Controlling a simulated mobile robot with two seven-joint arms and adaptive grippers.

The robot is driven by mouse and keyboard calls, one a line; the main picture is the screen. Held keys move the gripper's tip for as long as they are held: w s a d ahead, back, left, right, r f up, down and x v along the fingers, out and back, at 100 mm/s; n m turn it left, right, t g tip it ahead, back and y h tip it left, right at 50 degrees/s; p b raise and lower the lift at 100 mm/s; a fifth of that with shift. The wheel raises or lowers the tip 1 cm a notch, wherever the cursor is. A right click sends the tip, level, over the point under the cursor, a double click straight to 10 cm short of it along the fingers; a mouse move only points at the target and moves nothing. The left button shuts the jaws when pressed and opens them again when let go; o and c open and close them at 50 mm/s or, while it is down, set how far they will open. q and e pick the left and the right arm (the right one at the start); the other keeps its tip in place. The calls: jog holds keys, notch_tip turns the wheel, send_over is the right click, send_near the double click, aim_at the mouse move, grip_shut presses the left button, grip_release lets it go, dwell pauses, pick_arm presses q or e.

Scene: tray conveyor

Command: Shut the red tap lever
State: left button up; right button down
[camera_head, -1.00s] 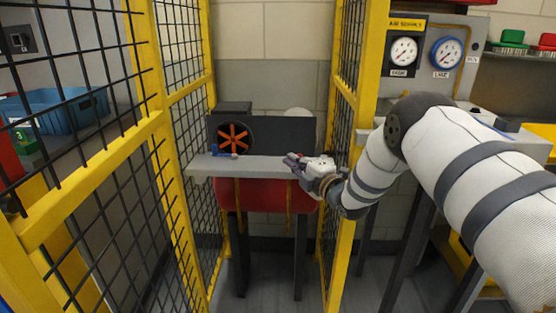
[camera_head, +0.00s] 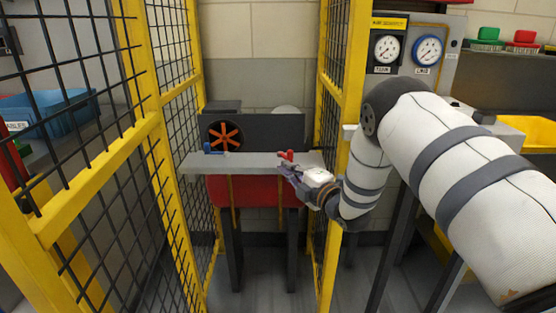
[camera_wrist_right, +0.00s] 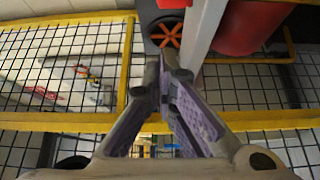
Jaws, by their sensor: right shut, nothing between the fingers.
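The small red tap lever (camera_head: 286,155) shows at the right part of the grey ledge, with a red part standing up from the ledge's top. My right gripper (camera_head: 282,170) is shut and empty, just below and in front of the lever at the ledge's near edge. I cannot tell whether it touches the ledge or lever. In the right wrist view its purple-padded fingers (camera_wrist_right: 164,85) meet at their tips, and the red lever is not visible there. My left gripper is not in view.
The grey ledge (camera_head: 240,162) carries a blue lever (camera_head: 208,148) at its left, with an orange handwheel (camera_head: 226,136) behind. A red tank (camera_head: 255,192) hangs below. Yellow-framed mesh panels (camera_head: 160,130) stand on both sides, leaving a narrow opening. Gauges (camera_head: 427,50) are at right.

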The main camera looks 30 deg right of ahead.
jog(key=shift+s, duration=1.55)
